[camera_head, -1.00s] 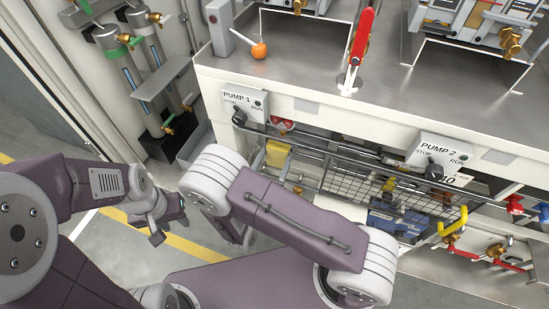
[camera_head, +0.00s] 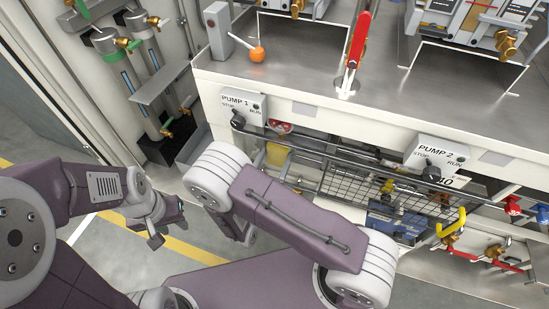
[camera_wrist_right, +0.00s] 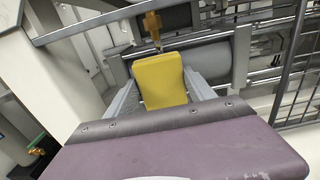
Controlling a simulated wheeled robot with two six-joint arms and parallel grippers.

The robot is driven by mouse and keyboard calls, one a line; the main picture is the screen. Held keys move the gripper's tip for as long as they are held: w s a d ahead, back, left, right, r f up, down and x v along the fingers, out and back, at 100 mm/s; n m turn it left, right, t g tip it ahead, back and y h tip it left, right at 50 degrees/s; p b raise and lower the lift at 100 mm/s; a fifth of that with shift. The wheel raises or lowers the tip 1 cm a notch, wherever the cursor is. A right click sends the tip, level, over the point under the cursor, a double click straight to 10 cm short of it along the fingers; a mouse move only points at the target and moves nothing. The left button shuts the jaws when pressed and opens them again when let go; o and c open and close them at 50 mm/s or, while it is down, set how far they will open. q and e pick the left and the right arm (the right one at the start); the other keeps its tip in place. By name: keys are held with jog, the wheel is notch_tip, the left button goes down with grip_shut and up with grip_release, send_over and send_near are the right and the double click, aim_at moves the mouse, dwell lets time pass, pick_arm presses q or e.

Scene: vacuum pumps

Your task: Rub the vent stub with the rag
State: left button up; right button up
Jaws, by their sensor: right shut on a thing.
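The yellow rag (camera_wrist_right: 160,80) is a folded pad between the two grey fingers of my right gripper (camera_wrist_right: 162,97) in the right wrist view. The gripper is shut on it. A brass stub (camera_wrist_right: 152,25), which looks like the vent stub, points down just above the rag's top edge; I cannot tell whether they touch. In the head view the rag (camera_head: 277,154) shows below the PUMP 1 panel, and my right arm hides most of the gripper. My left gripper (camera_head: 168,222) is open and empty over the floor at the left.
A long rail and a wire mesh basket (camera_head: 360,190) run along the bench front beside the rag. The PUMP 1 panel (camera_head: 243,110) sits above it. A yellow hooked handle (camera_head: 452,224) and red valve handles are at the right. Floor is clear around my left gripper.

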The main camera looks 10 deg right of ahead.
jog(key=shift+w+d, duration=0.15)
jog(key=shift+s+d, duration=0.85)
jog(key=shift+d, duration=0.2)
jog(key=shift+s+d+p, duration=0.35)
jog(key=shift+s+d, duration=0.05)
jog(key=shift+d, duration=0.2)
jog(key=shift+s+d+p, duration=0.3)
jog(key=shift+s+d, duration=0.05)
jog(key=shift+d, duration=0.25)
jog(key=shift+w+a, duration=0.85)
jog(key=shift+a, duration=0.25)
jog(key=shift+w+a, duration=0.4)
jog(key=shift+a, duration=0.2)
jog(key=shift+w+a, duration=0.4)
jog(key=shift+a, duration=0.2)
